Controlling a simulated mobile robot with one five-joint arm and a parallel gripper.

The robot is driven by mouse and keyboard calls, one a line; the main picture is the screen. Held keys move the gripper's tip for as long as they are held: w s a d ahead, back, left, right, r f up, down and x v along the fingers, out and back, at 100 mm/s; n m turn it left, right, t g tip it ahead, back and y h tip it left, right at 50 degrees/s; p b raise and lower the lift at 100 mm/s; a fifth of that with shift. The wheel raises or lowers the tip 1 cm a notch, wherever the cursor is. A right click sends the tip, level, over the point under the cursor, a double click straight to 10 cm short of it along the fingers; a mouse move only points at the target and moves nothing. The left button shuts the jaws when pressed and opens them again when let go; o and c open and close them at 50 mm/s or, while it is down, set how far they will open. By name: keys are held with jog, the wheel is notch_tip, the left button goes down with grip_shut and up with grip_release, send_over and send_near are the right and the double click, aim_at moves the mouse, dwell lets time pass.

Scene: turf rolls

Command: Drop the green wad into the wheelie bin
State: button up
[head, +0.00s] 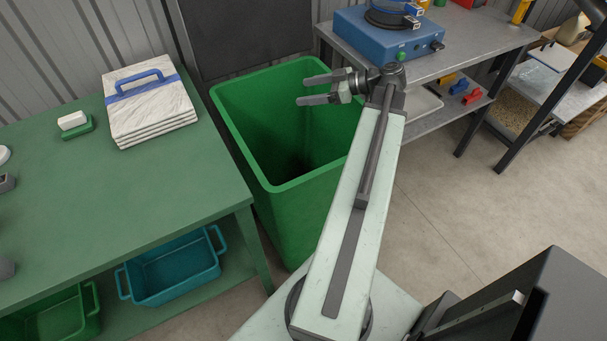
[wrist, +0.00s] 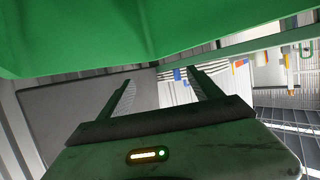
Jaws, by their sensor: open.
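The wheelie bin (head: 265,186) is a tall, open green bin between the green table and the metal bench. My gripper (head: 306,90) is open over the back right part of the bin's mouth, fingers pointing left. No wad shows between the fingers. In the wrist view my gripper (wrist: 160,88) is also open and empty, and a green surface, probably the bin (wrist: 110,35), fills the top. I cannot make out the green wad in either view. The bin's floor is dark and partly hidden.
A green table (head: 150,190) at left carries a stack of white slabs (head: 150,105) and a white block on a green piece (head: 75,128). A teal crate (head: 170,275) sits below. A metal bench (head: 460,60) with a blue machine (head: 375,40) stands behind right.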

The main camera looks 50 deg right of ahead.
jog(key=shift+v, duration=1.3)
jog(key=shift+r+p, duration=0.1)
jog(key=shift+p, duration=0.2)
